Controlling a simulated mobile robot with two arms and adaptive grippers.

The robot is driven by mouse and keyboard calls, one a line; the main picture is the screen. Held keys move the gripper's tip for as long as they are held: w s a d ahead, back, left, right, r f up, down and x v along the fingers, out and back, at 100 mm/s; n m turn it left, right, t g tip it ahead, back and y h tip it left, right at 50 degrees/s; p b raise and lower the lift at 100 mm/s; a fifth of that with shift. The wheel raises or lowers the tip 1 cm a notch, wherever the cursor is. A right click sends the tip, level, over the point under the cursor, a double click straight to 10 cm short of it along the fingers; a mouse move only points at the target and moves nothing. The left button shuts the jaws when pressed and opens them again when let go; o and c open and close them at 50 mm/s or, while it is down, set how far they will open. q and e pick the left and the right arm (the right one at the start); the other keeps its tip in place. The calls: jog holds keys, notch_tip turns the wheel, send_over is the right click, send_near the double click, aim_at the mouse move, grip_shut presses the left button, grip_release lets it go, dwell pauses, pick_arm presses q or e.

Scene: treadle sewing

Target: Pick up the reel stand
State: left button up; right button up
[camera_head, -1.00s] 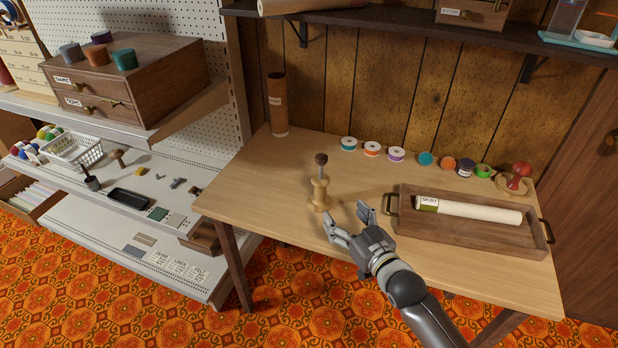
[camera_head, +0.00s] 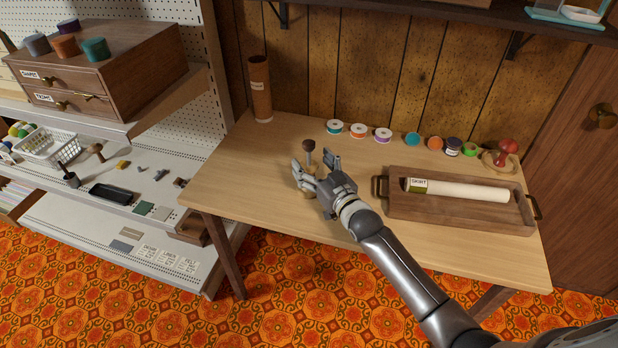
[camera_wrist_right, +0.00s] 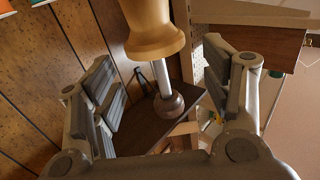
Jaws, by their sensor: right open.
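The reel stand (camera_head: 309,146) stands upright on the wooden table, with a dark brown knob on a metal rod above a pale turned wooden base. In the head view my right gripper (camera_head: 316,165) covers most of its base. In the right wrist view the reel stand (camera_wrist_right: 156,38) appears upside down, between the two spread fingers of my right gripper (camera_wrist_right: 160,85). Gaps show on both sides of the rod, and the fingers are open. My left gripper is not in view.
A wooden tray (camera_head: 455,213) with a rolled cloth lies on the table to the right. Several small spools (camera_head: 358,131) line the back, and a brown tube (camera_head: 260,88) stands at the back left. The table's front left is clear.

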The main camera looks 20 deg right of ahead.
jog(key=shift+x, duration=1.15)
jog(key=shift+w, duration=0.15)
jog(key=shift+c, duration=0.3)
jog(key=c, duration=0.7)
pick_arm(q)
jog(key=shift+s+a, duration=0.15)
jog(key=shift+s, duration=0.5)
pick_arm(e)
jog(key=c, duration=0.8)
